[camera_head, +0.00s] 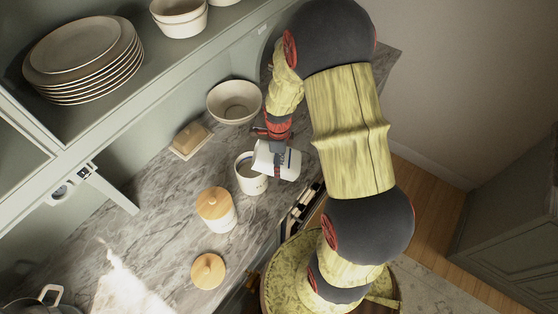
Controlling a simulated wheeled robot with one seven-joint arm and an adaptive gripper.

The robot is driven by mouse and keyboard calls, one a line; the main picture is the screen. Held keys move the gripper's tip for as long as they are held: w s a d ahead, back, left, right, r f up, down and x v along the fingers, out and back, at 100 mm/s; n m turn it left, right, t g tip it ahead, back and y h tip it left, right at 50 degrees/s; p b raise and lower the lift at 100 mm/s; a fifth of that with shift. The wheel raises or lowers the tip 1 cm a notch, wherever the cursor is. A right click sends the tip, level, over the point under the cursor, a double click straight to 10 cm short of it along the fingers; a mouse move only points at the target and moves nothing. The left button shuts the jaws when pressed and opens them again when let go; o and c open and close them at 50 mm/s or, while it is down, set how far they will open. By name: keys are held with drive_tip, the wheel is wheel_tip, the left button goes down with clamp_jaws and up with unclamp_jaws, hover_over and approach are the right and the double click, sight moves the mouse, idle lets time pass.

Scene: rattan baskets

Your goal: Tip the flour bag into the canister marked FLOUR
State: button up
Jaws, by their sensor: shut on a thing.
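The flour bag (289,167) is white with dark print and lies tipped over on its side in the air. Its left end is over or against the rim of an open white canister (251,185). My gripper (277,146) is shut on the bag from above. Dark marks show on the canister's front, but I cannot read them. The bag hides part of the canister's mouth, so I cannot tell whether flour is falling. A round wooden lid (208,271) lies on the counter nearer the front.
A lidded white canister (216,212) stands left of the open one. A cream bowl (234,103) and a butter dish (190,141) are behind on the marble counter (160,220). Stacked plates (85,50) and bowls (180,14) sit on the shelf above.

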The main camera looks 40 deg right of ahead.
drive_tip(key=shift+d+r+g+h, duration=0.1)
drive_tip(key=shift+r+g+h, duration=0.4)
drive_tip(key=shift+r+h, duration=0.1)
idle(0.6)
drive_tip(key=shift+w+a+r+g+h+b, duration=0.1)
drive_tip(key=shift+r+g+h+b, duration=0.45)
drive_tip(key=shift+r+b, duration=0.15)
drive_tip(key=shift+w+a+r+g+h+b, duration=0.1)
drive_tip(key=shift+r+g+h+b, duration=0.35)
drive_tip(key=shift+r+h+b, duration=0.15)
idle(1.3)
drive_tip(key=shift+w+a+r+g+h+b, duration=0.25)
drive_tip(key=shift+r+g+h+b, duration=0.2)
drive_tip(key=shift+r+h, duration=0.2)
drive_tip(key=shift+w+a+r+g+h+b, duration=0.1)
drive_tip(key=shift+a+r+g+h+b, duration=0.1)
drive_tip(key=shift+r+g+h+b, duration=0.3)
idle(1.8)
drive_tip(key=shift+w+a+r+g+h, duration=0.25)
drive_tip(key=shift+a+r+g+h, duration=0.05)
drive_tip(key=shift+r+g+h, duration=0.3)
idle(0.7)
